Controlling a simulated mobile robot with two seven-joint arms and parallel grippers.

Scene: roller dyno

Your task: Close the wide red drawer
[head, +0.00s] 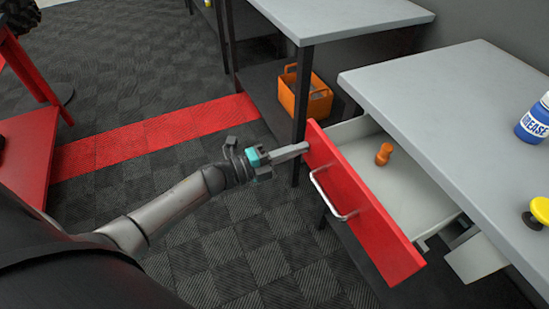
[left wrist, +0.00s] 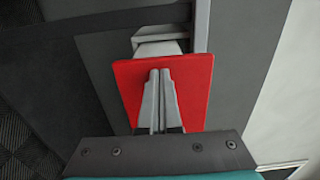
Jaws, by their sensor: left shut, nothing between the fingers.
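The wide red drawer's front (head: 362,205) stands pulled out from under the grey worktop at the right. The drawer is open, and its pale inside (head: 410,185) holds a small orange object (head: 384,153). A silver bar handle (head: 330,197) is on the front. My left gripper (head: 306,147) is shut and empty, with its tips at the far left end of the red front. In the left wrist view the shut fingers (left wrist: 160,73) lie over a red panel (left wrist: 198,88). I cannot tell whether they touch it. My right gripper is not in view.
The grey worktop (head: 450,110) over the drawer carries a blue grease tub (head: 535,122) and a yellow-topped object (head: 540,210). An orange caddy (head: 305,93) sits on a low shelf behind. Dark floor (head: 225,240) is clear in front of the drawer.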

